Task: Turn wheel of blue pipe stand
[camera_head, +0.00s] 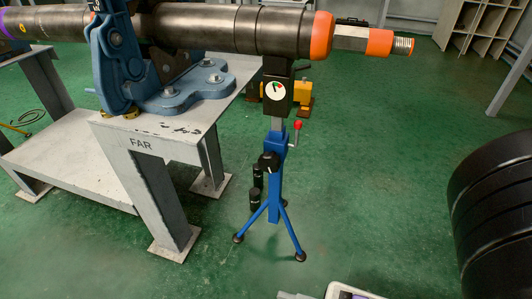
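The blue pipe stand (274,190) stands upright on the green floor, right of the table, on spread legs with dark feet. Its black head (277,92), with a round white dial, is under the large dark pipe (215,30). A small crank with a red knob (298,126) sticks out to the right of the upper post. A black knob (268,161) is on the post lower down, with black cylindrical parts (256,188) below it at the left. I cannot tell which of these is the wheel. My gripper is not in view.
A grey steel table marked FAR (155,148) carries a blue pipe vise (122,65) at the left. A yellow machine (304,95) sits behind the stand. A large black ribbed shape (495,215) blocks the right edge. Floor right of the stand is clear.

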